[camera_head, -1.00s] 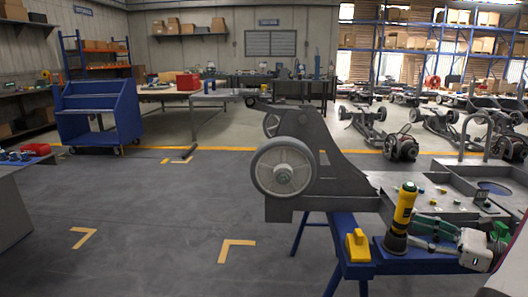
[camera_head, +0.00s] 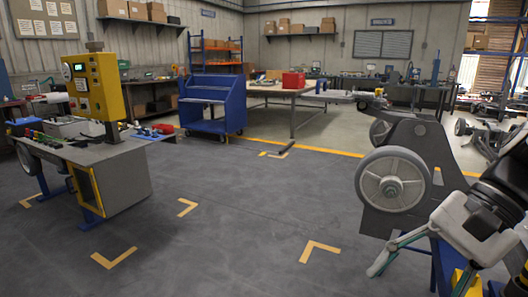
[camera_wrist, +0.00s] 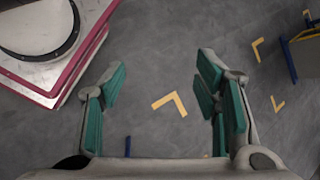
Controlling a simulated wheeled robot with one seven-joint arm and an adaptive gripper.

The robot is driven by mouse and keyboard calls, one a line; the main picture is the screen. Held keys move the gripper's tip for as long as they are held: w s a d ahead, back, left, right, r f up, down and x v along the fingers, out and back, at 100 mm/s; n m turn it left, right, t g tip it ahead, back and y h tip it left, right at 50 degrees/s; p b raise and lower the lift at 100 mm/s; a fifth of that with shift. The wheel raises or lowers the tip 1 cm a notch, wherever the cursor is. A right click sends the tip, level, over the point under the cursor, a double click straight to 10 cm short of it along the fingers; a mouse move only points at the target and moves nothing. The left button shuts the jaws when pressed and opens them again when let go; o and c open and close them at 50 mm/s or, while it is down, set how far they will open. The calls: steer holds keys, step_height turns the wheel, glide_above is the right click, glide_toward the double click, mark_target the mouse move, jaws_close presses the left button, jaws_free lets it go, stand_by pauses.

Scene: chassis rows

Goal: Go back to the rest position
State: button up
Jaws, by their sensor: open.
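My gripper shows in the wrist view (camera_wrist: 162,70) with its two green-padded fingers spread apart. Nothing is between them, only bare grey floor with a yellow corner mark beyond. In the head view my gripper (camera_head: 395,258) is at the lower right, in front of the near chassis workbench. One green-edged finger points down and left; the rest of the hand and the arm cover much of the bench.
A grey chassis frame with a wheel (camera_head: 393,185) stands close by at right. At left is a bench with a yellow control box (camera_head: 95,87). A blue cart (camera_head: 212,103) and a table with a red bin (camera_head: 293,80) stand behind. The middle floor is clear.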

steer(key=s+a+f+n+t+h, duration=0.1)
steer(key=s+a+f+n+h, duration=0.15)
steer(key=s+n+h, duration=0.75)
step_height(320, 180, up, 27)
steer(key=s+t+y+p, duration=0.2)
steer(key=t+p, duration=0.1)
steer(key=p, duration=2.2)
steer(key=shift+d+r+n+t, duration=0.15)
steer(key=shift+n+t, duration=0.15)
steer(key=shift+n, duration=0.1)
